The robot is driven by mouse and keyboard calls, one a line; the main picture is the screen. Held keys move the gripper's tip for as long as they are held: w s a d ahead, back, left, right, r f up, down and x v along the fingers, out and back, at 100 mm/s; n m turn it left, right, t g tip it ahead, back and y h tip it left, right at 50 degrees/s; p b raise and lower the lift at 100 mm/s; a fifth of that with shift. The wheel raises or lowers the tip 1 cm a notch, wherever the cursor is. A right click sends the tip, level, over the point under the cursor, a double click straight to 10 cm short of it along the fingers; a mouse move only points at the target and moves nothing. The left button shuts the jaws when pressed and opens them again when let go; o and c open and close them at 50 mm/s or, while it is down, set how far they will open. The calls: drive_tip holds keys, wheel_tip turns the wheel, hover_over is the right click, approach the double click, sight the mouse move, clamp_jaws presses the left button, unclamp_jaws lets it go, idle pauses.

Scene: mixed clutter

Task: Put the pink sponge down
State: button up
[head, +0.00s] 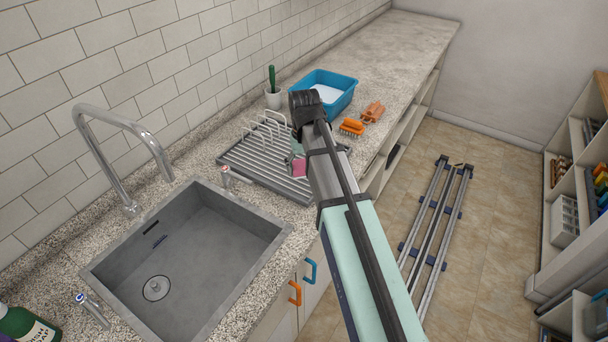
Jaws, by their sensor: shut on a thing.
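The pink sponge (299,168) shows as a small patch beside my arm, over the right part of the grey ribbed drying rack (250,172). My gripper (297,157) is mostly hidden behind my arm. It is shut on the pink sponge. I cannot tell whether the sponge touches the rack or hangs just above it.
A grey sink (200,235) with a tall tap (112,150) lies to the left. Behind the rack stand a white cup (273,98) with a green-handled brush and a blue basin (338,82). The far counter (400,40) is clear.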

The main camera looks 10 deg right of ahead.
sight(304, 184)
drive_tip(key=shift+f+p, duration=0.45)
drive_tip(key=shift+f, duration=1.8)
drive_tip(key=shift+f, duration=0.1)
drive_tip(key=o, duration=1.2)
wheel_tip(304, 184, up, 12)
drive_tip(key=b, duration=0.2)
drive_tip(key=shift+b, duration=0.3)
